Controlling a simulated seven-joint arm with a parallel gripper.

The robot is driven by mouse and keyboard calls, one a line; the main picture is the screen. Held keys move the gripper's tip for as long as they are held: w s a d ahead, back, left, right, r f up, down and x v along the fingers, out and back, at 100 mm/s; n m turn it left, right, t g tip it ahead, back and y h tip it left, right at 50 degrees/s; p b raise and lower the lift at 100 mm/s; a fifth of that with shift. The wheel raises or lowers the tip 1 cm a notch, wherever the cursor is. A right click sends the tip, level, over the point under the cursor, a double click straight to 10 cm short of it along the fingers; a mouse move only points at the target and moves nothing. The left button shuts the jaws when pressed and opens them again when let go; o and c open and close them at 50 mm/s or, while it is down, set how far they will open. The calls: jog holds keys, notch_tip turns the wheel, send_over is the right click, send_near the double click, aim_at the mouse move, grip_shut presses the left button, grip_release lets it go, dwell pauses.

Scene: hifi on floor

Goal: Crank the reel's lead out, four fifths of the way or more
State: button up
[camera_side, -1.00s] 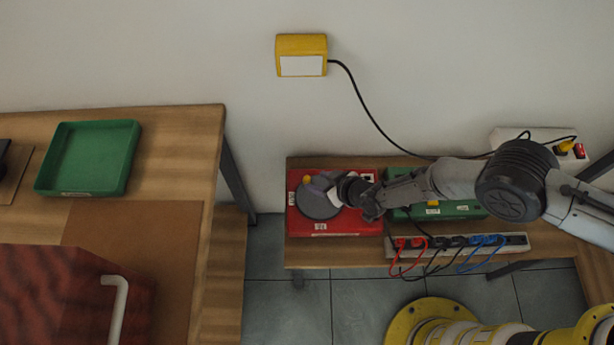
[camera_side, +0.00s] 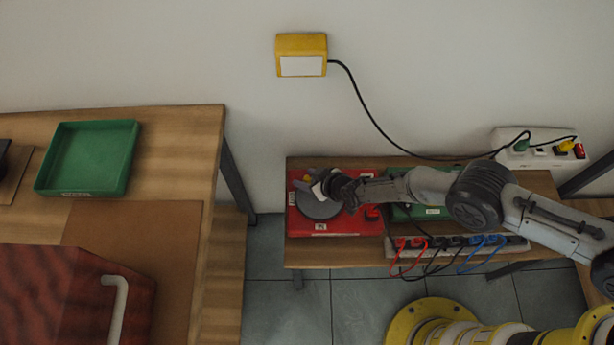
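The reel is a red box (camera_side: 352,222) with a grey disc (camera_side: 318,207) on its top, on the low wooden bench. A small yellow knob (camera_side: 307,178) shows at the disc's upper left edge. My gripper (camera_side: 322,187) is over the disc, beside the knob and close to it. Its fingers are small and partly hidden, so I cannot tell whether they hold the knob. The lead is not clearly seen leaving the reel.
A green box (camera_side: 432,212) and a power strip (camera_side: 459,245) with red, black and blue plugs are right of the reel. A white socket block (camera_side: 541,148) is at the back right. A yellow wall box (camera_side: 301,56) has a black cable. A green tray (camera_side: 88,158) is on the left table.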

grip_shut()
jog(key=shift+s+a+n+g+y, duration=0.35)
jog(key=shift+n+g+y, duration=0.15)
jog(key=shift+n, duration=0.4)
jog(key=shift+s+a+r+n+g+y, duration=0.15)
jog(key=shift+n+g+y, duration=0.15)
jog(key=shift+n, duration=0.2)
jog(key=shift+o, duration=0.4)
grip_release()
jog(key=shift+s, duration=0.1)
